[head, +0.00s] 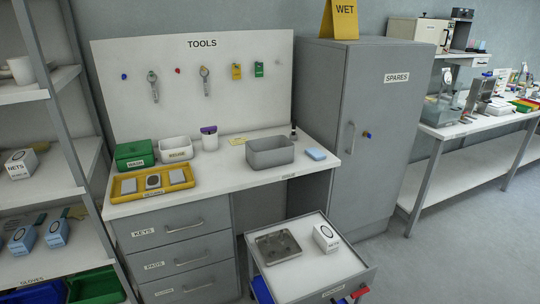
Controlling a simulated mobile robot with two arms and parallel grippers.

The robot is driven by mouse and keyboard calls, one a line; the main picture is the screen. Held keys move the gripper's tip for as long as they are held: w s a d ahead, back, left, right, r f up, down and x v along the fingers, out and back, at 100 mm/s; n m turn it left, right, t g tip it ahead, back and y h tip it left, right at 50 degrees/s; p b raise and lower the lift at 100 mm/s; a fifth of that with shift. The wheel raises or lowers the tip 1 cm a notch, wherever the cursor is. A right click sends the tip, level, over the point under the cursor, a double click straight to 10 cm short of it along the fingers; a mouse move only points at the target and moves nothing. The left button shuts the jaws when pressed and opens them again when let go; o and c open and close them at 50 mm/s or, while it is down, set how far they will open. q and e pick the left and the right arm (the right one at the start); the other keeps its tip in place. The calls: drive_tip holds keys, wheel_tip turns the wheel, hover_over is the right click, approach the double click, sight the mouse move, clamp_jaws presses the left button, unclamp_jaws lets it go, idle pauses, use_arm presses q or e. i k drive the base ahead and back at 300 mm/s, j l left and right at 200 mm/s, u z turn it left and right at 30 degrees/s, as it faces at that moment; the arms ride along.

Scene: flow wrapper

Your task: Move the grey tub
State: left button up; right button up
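The grey tub (270,159) stands upright on the white workbench top (225,174), toward its right side. It is an open, rectangular tub, and no contents can be made out inside. It stands apart from the blue block (316,154) on its right and the white cup (209,141) on its left. Neither of my grippers is in view.
A green box (134,155), a white tub (175,149) and a yellow tray (153,185) occupy the bench's left half. A cart (322,270) with a metal plate (278,245) and white box (326,237) stands in front. The grey SPARES cabinet (375,110) is right.

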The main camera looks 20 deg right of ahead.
sight(264, 153)
drive_tip(key=l+u, duration=0.9)
drive_tip(key=l, duration=0.4)
drive_tip(key=k+l+u, duration=0.1)
drive_tip(key=l, duration=0.35)
drive_tip(key=k+l, duration=0.1)
drive_tip(key=l, duration=0.3)
drive_tip(key=k+l+u, duration=0.1)
drive_tip(key=l, duration=0.3)
drive_tip(key=k+l+u, duration=0.1)
drive_tip(key=l, duration=0.3)
drive_tip(key=k+l, duration=0.1)
drive_tip(key=l, duration=0.3)
